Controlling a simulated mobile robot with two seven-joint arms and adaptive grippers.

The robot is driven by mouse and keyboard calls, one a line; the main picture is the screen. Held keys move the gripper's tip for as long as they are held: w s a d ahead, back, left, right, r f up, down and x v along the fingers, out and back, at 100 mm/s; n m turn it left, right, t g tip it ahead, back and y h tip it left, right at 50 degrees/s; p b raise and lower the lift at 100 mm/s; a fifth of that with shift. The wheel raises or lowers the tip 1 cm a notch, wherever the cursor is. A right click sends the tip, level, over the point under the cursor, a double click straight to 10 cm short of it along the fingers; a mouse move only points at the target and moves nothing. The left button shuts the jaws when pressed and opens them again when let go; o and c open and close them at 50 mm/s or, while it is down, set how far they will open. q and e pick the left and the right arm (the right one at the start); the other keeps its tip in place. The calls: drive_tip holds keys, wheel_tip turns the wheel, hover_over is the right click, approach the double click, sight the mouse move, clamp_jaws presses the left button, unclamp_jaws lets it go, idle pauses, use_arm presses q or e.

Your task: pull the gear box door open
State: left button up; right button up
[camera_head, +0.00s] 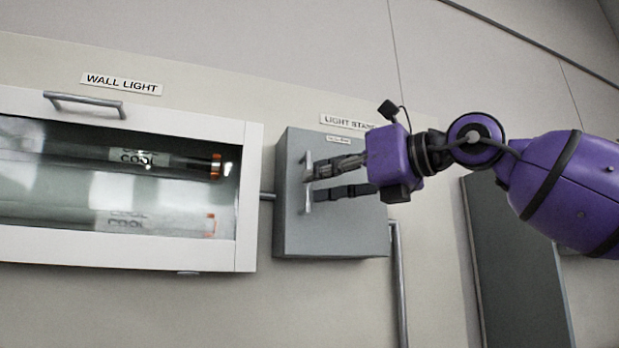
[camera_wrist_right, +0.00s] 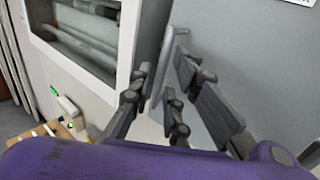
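The grey gear box (camera_head: 335,235) is fixed to the wall, under a label that starts "LIGHT STA". Its door looks closed. A vertical bar handle (camera_head: 307,207) stands at the left side of the door; it also shows in the right wrist view (camera_wrist_right: 169,60). My right gripper (camera_head: 318,180) reaches in from the right with its fingertips at the handle. In the right wrist view its fingers (camera_wrist_right: 163,80) are spread, with the handle between them and gaps visible beside it. My left gripper is not in view.
A white-framed wall light case (camera_head: 250,190) with a clear front and tubes inside hangs close at the left of the box. A pipe (camera_head: 400,290) runs down below the box. A dark grey panel (camera_head: 515,270) stands at the right.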

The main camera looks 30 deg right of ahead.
sight(308, 207)
drive_tip(key=shift+f+x, duration=0.2)
drive_tip(key=shift+x, duration=1.2)
drive_tip(key=shift+w+r, duration=0.15)
drive_tip(key=shift+w, duration=0.15)
clamp_jaws()
